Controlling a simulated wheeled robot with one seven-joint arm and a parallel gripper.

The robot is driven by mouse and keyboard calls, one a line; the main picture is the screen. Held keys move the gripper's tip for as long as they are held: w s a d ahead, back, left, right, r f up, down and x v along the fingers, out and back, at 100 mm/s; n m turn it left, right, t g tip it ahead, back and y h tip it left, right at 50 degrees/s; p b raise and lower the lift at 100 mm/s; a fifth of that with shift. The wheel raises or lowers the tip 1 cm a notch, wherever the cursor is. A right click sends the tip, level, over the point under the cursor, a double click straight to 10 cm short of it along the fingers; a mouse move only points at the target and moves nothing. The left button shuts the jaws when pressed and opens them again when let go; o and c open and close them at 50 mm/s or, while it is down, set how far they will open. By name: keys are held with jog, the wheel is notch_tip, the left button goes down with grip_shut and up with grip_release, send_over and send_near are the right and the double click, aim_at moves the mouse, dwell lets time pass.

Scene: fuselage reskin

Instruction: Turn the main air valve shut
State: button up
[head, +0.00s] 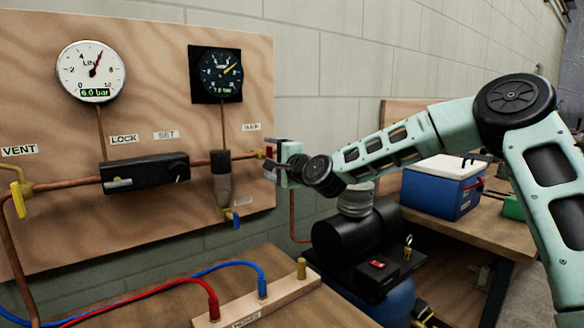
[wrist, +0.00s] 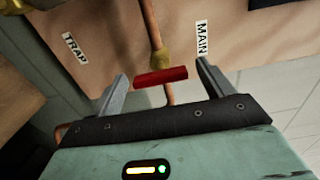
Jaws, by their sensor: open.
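The main air valve shows in the wrist view as a brass body (wrist: 161,58) on a copper pipe with a red bar handle (wrist: 161,76), beside the MAIN label (wrist: 202,38). The handle lies across the picture, roughly square to the pipe. My gripper (wrist: 161,70) is open, with one finger to each side of the handle and a visible gap at both ends; contact is not visible. In the head view my gripper (head: 271,160) is at the right edge of the wooden panel and mostly covers the valve.
The wooden panel (head: 150,75) carries a line gauge (head: 91,71) reading 6.0 bar, a second gauge (head: 216,73), a yellow vent handle (head: 18,200) and a blue handle (head: 236,220). A black compressor (head: 355,235) stands below my arm. A blue cooler (head: 440,190) is on the bench right.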

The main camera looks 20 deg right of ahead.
jog(key=b+v, duration=0.1)
jog(key=v, duration=1.5)
jog(key=shift+b, duration=0.3)
jog(key=shift+s, duration=0.1)
jog(key=s+a+f+n+g, duration=1)
jog(key=s+a+f+n, duration=0.25)
jog(key=a+f, duration=0.3)
jog(key=s+d+n+g+h, duration=0.2)
jog(key=s+n, duration=0.3)
jog(key=s, duration=0.7)
jog(key=s+d+f+n+g+h+p, duration=0.1)
jog(key=s+n+g+h, duration=0.2)
jog(key=s, duration=0.9)
jog(key=shift+d+n+g, duration=0.4)
jog(key=shift+n+g, duration=0.45)
jog(key=shift+g, duration=0.25)
jog(key=shift+s+f, duration=0.1)
jog(key=shift+f, duration=0.05)
jog(key=shift+c, duration=0.3)
